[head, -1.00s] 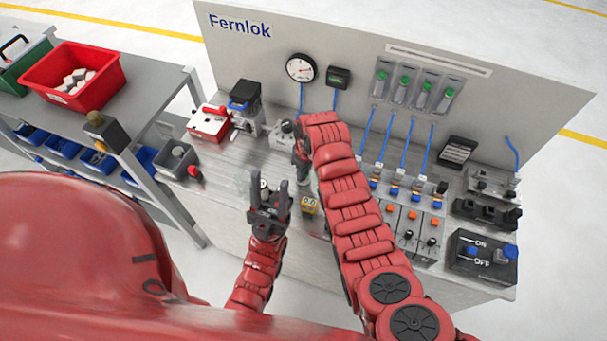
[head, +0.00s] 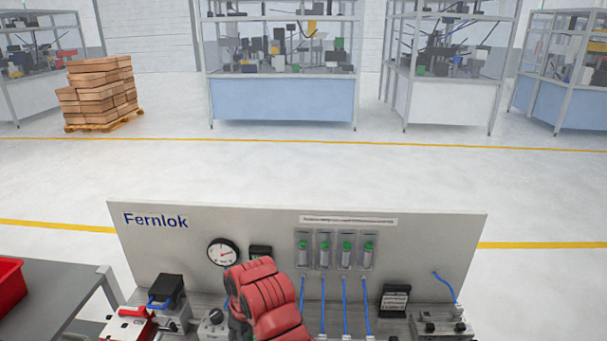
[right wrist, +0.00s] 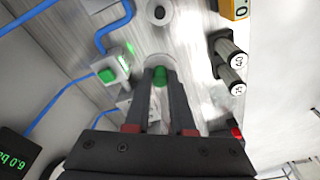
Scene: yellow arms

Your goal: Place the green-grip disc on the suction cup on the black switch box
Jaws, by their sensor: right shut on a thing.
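My right gripper (right wrist: 160,78) is shut on the green grip (right wrist: 160,74) of the disc. A pale round face, seemingly the disc's, shows just beyond the fingertips, close to the grey bench top. In the head view my red right arm reaches over the bench and hides most of the gripper. I cannot pick out the black switch box with certainty. My left gripper is out of view.
A small box with a green button (right wrist: 107,74) and blue hoses stands left of the fingers in the wrist view. Two dark cylinders with pale ends (right wrist: 231,66) lie right. The Fernlok panel (head: 165,260) stands behind the bench, with a gauge (head: 222,252).

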